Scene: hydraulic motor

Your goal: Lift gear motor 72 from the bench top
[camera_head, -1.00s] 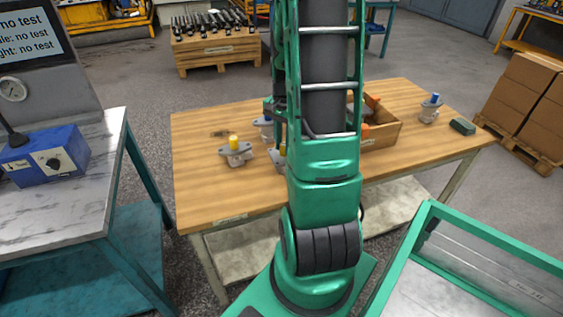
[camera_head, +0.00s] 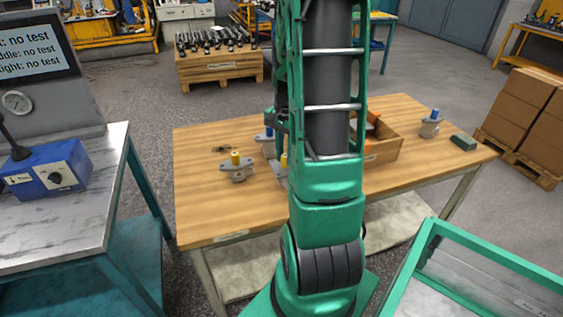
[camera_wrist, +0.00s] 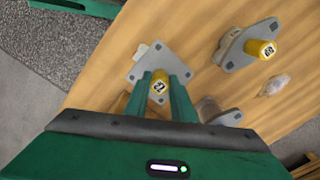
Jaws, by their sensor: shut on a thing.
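Gear motor 72 (camera_wrist: 158,76) has a grey square flange with corner holes and a yellow cap. The cap's number is turned sideways and looks like 72. In the wrist view my gripper (camera_wrist: 164,88) is shut on it, one finger each side of the cap. I cannot tell whether its underside touches the bench. In the head view a yellow-capped part (camera_head: 284,160) shows at the left edge of my arm. My arm hides the rest of it and my gripper there. The wooden bench top (camera_head: 215,205) lies below.
Another yellow-capped motor (camera_head: 237,168) stands to the left; it also shows in the wrist view (camera_wrist: 250,52). A blue-capped motor (camera_head: 265,140) is behind. A wooden box (camera_head: 385,150), another blue-capped motor (camera_head: 430,125) and a dark green block (camera_head: 463,142) are right. The front left bench is clear.

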